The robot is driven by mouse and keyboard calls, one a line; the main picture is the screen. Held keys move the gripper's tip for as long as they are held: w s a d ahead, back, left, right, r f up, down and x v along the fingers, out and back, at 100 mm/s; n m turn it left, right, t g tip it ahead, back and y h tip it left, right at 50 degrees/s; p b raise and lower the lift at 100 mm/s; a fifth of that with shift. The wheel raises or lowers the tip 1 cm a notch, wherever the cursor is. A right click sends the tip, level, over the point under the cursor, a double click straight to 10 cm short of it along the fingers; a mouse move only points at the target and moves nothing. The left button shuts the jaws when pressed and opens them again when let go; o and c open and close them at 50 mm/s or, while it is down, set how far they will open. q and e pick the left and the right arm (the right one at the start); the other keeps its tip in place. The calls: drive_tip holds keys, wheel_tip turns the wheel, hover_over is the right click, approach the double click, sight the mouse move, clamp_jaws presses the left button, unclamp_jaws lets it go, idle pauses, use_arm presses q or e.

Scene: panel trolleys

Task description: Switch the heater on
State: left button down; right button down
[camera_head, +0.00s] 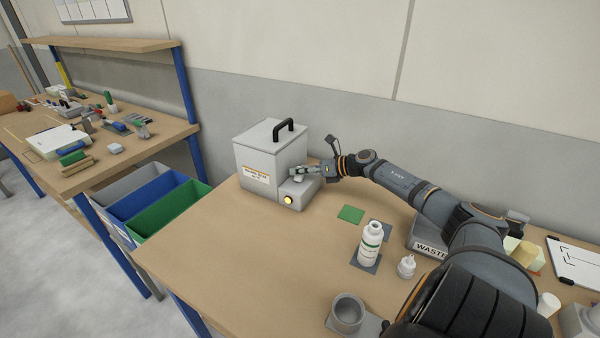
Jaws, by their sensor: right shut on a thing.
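The heater is a light grey box (268,150) with a black handle on its lid and a label on its front. It stands at the back left of the wooden table. A smaller control block (297,193) sits at its right front, with a lit yellow round lamp (289,200) on its front face. My right gripper (300,171) is at the top of this block, shut on a small part there that the fingers mostly hide. My left gripper is not in view.
A white bottle (370,243), a small dropper bottle (406,266) and a grey cup (347,313) stand on the table (215,255). A green pad (351,214) lies nearer the heater. A waste bin (428,240) is below my right arm. Blue and green bins (168,207) hang left.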

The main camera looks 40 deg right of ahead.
drive_tip(key=c, duration=1.3)
unclamp_jaws()
